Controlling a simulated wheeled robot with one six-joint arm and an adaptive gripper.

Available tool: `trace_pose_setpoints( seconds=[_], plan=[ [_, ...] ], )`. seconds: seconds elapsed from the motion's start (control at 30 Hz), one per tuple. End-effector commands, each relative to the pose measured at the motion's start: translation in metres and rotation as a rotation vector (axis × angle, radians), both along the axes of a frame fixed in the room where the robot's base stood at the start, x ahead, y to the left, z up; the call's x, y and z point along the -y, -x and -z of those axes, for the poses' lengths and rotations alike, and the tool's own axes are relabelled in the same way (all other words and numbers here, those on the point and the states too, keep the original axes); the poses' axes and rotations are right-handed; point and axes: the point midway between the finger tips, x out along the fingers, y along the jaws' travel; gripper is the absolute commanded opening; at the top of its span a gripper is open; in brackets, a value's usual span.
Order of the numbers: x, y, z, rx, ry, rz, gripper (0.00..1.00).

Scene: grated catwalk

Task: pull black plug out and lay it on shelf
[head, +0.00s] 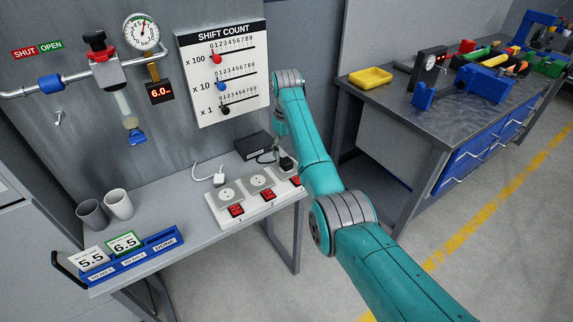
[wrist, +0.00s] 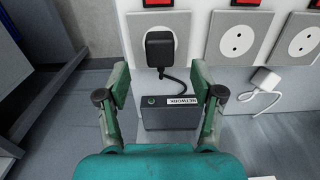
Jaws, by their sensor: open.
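The black plug (wrist: 160,47) sits in the end socket of the white socket strip (head: 228,211), and its dark cable leads to a black box labelled NETWORK (wrist: 160,120). In the head view the black plug (head: 286,163) shows beside my arm. My gripper (wrist: 159,78) is open and empty; in the wrist view its fingers stand left and right of the plug's line, apart from it. The grey shelf (head: 190,240) carries the strip and the box.
A white plug (head: 219,180) with a white cable lies on the shelf behind the strip; its sockets have red switches. Two cups (head: 118,204) and a blue card tray (head: 140,262) stand at the shelf's left. A workbench (head: 420,110) is at right. The shelf's middle is clear.

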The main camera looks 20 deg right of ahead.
Motion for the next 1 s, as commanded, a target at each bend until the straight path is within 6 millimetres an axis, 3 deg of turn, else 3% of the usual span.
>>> trace_pose_setpoints(
  seconds=[0.4, 1.0],
  plan=[
    [0.000, 0.000, 0.047, -0.001, 0.000, 0.000, 0.67],
    [0.000, 0.000, 0.055, 0.001, 0.000, 0.000, 0.67]
  ],
)
